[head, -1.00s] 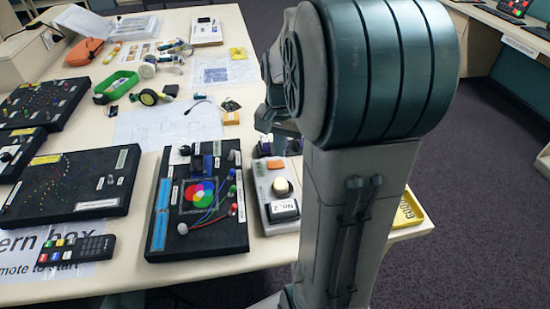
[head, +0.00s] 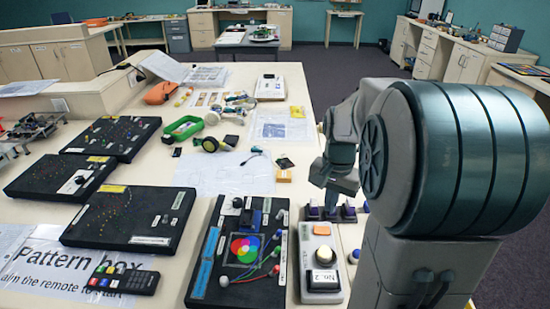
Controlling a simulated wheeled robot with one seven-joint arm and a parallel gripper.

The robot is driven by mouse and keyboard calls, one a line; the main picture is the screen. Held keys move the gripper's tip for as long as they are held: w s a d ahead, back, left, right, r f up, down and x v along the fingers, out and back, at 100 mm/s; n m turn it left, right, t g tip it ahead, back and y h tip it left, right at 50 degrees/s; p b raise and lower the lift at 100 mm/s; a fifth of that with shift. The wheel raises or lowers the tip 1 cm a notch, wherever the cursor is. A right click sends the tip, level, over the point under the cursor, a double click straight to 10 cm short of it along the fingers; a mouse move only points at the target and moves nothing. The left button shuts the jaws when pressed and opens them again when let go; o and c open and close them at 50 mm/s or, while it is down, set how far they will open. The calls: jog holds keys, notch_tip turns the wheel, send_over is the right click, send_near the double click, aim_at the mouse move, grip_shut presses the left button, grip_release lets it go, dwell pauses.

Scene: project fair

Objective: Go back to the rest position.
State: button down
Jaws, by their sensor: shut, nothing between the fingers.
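My arm fills the right side of the head view, with a large grey and dark teal joint in front. My gripper (head: 334,182) is at the far end of the arm, small and partly hidden, above the right edge of the table. It is shut and holds nothing. Below and near it is a grey button box (head: 322,265) with a light round button and a "No. 2" label. Small purple-topped parts stand behind the box, close under my gripper. I cannot tell from this view how high my gripper is above them.
The white table (head: 150,290) carries black boards, one with coloured circles (head: 240,250), a remote (head: 122,279), a green frame (head: 181,128) and an orange case (head: 160,92). Dark carpet (head: 370,75) lies open right of and beyond the table. Desks (head: 450,60) line the right.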

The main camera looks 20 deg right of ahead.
jog(key=s+a+r+n+t, duration=0.2)
jog(key=s+a+n+t, duration=0.1)
jog(key=s+a+n, duration=0.6)
jog(key=s+a, duration=0.3)
jog(key=shift+s, duration=0.3)
jog(key=shift+r, duration=0.1)
dwell(0.6)
